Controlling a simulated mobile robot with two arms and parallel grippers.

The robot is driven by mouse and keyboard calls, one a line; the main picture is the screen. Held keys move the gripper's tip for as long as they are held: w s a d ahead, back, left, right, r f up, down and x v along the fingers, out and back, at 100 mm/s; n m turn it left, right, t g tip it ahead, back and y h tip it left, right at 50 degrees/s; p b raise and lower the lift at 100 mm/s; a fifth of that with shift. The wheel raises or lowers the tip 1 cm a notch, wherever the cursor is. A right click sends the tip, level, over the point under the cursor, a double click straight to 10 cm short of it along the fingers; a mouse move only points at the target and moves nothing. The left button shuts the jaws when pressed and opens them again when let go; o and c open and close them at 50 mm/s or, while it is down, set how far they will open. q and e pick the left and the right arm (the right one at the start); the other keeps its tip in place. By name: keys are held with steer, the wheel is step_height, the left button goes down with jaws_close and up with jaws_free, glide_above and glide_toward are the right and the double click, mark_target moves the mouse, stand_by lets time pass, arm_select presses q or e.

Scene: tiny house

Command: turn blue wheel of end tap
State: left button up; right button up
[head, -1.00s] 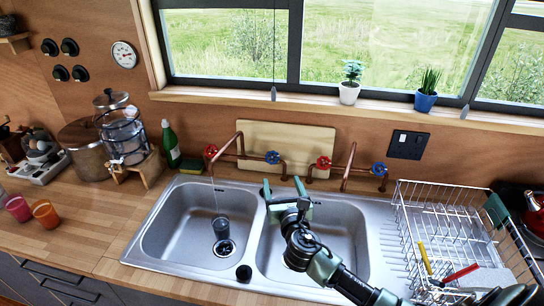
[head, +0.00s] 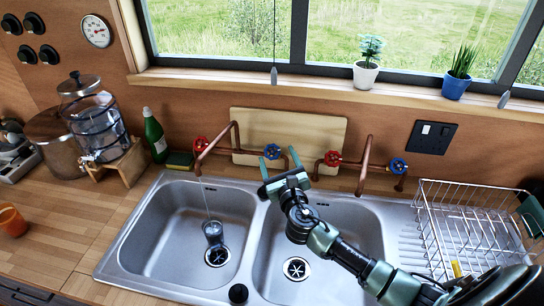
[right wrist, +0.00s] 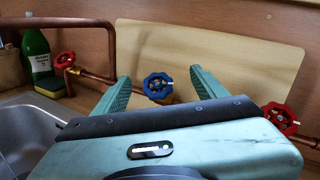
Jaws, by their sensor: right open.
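The left tap is a copper pipe with a red wheel (head: 200,144) and a blue wheel (head: 273,151). The right tap has a red wheel (head: 332,158) and a blue wheel (head: 398,166). My right gripper (head: 279,163) is open and empty, above the divider between the basins, in front of the left tap's blue wheel. In the right wrist view that blue wheel (right wrist: 158,86) shows between the two spread fingers, apparently untouched; its depth relative to the fingertips is hard to tell. The left tap's red wheel (right wrist: 65,60) is left of the fingers. My left gripper is not in view.
A thin water stream falls into a cup (head: 213,233) in the left basin (head: 160,235). A wooden board (head: 325,130) leans behind the taps. A green bottle (head: 154,135) and sponge (head: 180,160) stand left; a wire dish rack (head: 470,225) stands right.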

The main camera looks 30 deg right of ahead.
mark_target(272, 155)
steer(key=f+b, duration=0.1)
steer(key=f, duration=0.1)
steer(key=w+f+b, duration=0.1)
steer(key=b, duration=0.1)
steer(key=shift+d+f, duration=0.2)
steer(key=shift+f, duration=0.2)
steer(key=b+x, duration=0.2)
steer(key=x, duration=0.4)
steer(key=shift+w, duration=0.1)
steer(key=shift+w+d+b, duration=0.1)
steer(key=shift+w+b, duration=0.2)
steer(key=shift+w, duration=0.1)
steer(key=shift+r, duration=0.1)
steer(key=c, duration=1.4)
steer(key=shift+o, duration=0.2)
steer(key=shift+m+h+b, duration=0.55)
steer(key=shift+m+h, duration=0.05)
steer(key=shift+m+h+b, duration=0.4)
steer(key=shift+m+h, duration=0.2)
steer(key=shift+m, duration=0.2)
steer(key=m+g+h+b, duration=0.1)
steer(key=m+h, duration=0.1)
steer(key=shift+m, duration=0.3)
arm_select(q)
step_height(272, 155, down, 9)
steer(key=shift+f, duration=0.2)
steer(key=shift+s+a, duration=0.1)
